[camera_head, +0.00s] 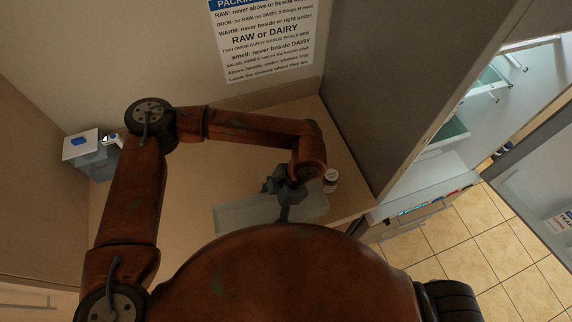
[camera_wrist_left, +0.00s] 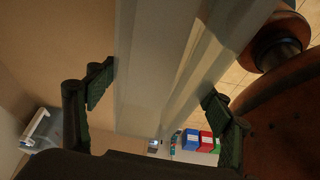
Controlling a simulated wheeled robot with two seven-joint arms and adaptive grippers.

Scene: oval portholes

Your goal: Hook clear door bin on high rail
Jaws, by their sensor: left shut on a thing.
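The clear door bin (camera_head: 235,216) is a long, pale, see-through trough above the counter, in front of my body in the head view. My left gripper (camera_head: 284,192) is at its middle and shut on it. In the left wrist view the bin (camera_wrist_left: 178,60) runs up between the two dark fingers of the left gripper (camera_wrist_left: 155,98). My body hides part of the bin's near side in the head view. The open fridge door (camera_head: 540,185) is at the right edge; I cannot make out the high rail. My right gripper is not in view.
A small jar (camera_head: 330,181) stands on the counter just right of the gripper. A tall grey panel (camera_head: 405,90) rises beside it, before the open fridge interior (camera_head: 490,95). A lidded container (camera_head: 92,160) is at the counter's left. A printed notice (camera_head: 265,45) hangs on the wall.

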